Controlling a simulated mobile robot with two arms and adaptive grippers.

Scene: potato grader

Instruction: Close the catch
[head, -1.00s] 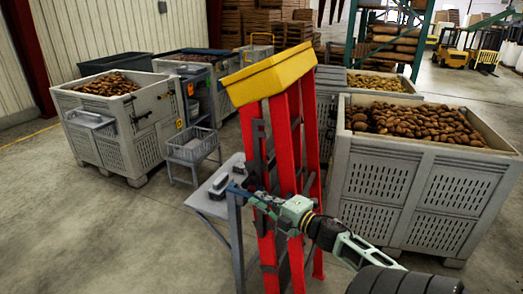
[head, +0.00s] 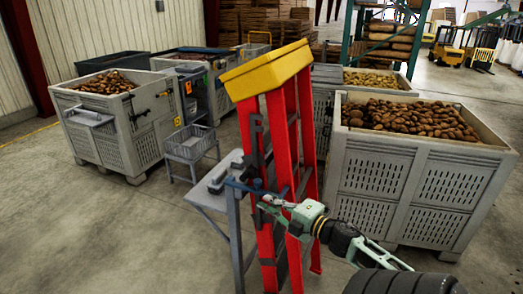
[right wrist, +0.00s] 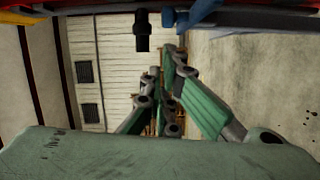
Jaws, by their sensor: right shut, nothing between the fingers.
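A red stepladder (head: 277,131) with a yellow top stands in the middle of the head view. A dark fitting (head: 257,135) sits on its left rail, and a blue-grey bar (head: 243,186) lies across it lower down. I cannot tell which part is the catch, or its state. My right gripper (head: 264,203) is shut and empty, in front of the ladder close to the bar; contact is unclear. In the right wrist view its green fingers (right wrist: 167,72) point away, and a black fitting (right wrist: 142,31) hangs near their tips. My left gripper is out of view.
A small grey table (head: 208,190) stands left of the ladder, with a wire basket stand (head: 190,147) behind it. A potato crate (head: 398,190) stands close on the right, another (head: 103,132) at the left. The floor at the front left is clear.

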